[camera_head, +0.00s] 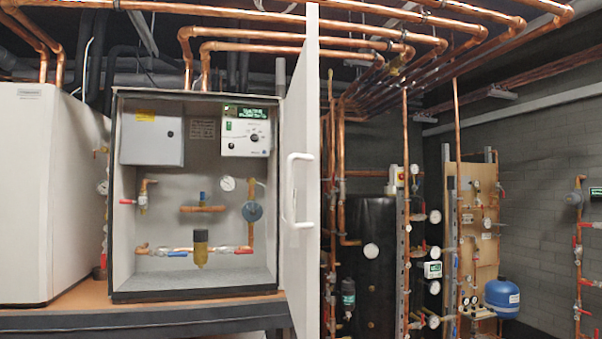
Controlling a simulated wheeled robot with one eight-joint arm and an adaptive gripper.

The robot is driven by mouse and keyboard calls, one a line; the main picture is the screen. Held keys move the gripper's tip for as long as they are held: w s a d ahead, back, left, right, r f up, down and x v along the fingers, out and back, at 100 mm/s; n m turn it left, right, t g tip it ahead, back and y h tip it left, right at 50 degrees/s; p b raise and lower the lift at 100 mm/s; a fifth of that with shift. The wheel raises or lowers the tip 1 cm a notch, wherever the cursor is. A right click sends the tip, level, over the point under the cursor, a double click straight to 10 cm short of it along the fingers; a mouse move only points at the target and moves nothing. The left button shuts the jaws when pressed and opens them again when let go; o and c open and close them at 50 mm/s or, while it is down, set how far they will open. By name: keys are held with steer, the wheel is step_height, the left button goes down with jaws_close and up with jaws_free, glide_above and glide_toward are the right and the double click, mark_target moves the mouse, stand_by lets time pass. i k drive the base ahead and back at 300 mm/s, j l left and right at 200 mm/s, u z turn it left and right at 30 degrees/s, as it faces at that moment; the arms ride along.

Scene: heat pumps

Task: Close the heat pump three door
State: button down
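An open heat pump cabinet (198,281) stands on a bench, with its inside facing me. Its door (306,120) is swung open on the right side and is seen nearly edge-on, reaching toward me. A white bar handle (291,190) sits on the door's left-facing side. Inside the cabinet are a grey box (152,140), a control panel (247,135), valves, gauges and a brass filter. No label shows which number this heat pump has. My gripper is not in view.
A closed white unit (30,190) stands to the left on the same bench (130,322). Copper pipes (260,47) run overhead. Behind the door, to the right, stand a black tank (368,260), gauges, a pipe board and a blue vessel (502,298).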

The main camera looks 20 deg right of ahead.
mark_target(300, 242)
steer(key=l+u, duration=0.15)
steer(key=l, duration=0.2)
steer(key=k+l+u, duration=0.1)
steer(key=l, duration=0.25)
steer(key=k+l+u, duration=0.15)
steer(key=l, duration=0.2)
steer(key=i+l+u, duration=0.35)
steer(key=i+l, duration=0.35)
